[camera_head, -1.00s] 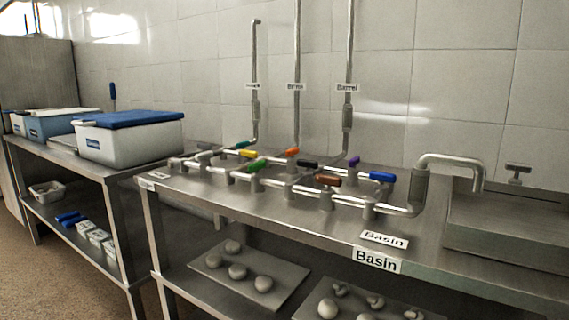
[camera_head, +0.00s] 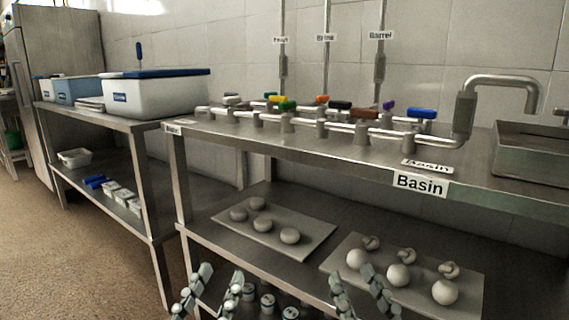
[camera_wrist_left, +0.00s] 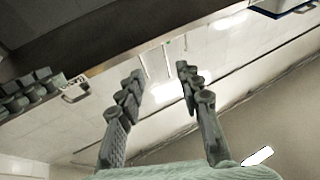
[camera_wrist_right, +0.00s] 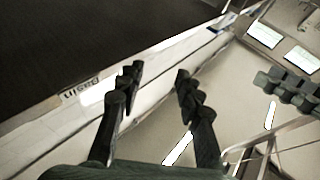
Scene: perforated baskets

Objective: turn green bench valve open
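The green valve handle (camera_head: 287,105) sits on the front pipe run of the steel bench (camera_head: 330,152), left of the black and brown handles. My left gripper (camera_head: 222,272) is open and empty, low in front of the bench and well below the valves. My right gripper (camera_head: 352,275) is also open and empty, low before the lower shelf. In the left wrist view, the left fingers (camera_wrist_left: 160,75) are spread with nothing between. The right wrist view shows the right fingers (camera_wrist_right: 157,75) spread and empty.
Orange (camera_head: 322,99), black (camera_head: 340,105), brown (camera_head: 365,113), blue (camera_head: 422,113) and purple (camera_head: 388,104) handles crowd the pipes. A bent spout (camera_head: 505,80) rises at right beside a basin (camera_head: 540,160). Trays of round pieces lie on the lower shelf. A blue-lidded bin (camera_head: 160,95) stands left.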

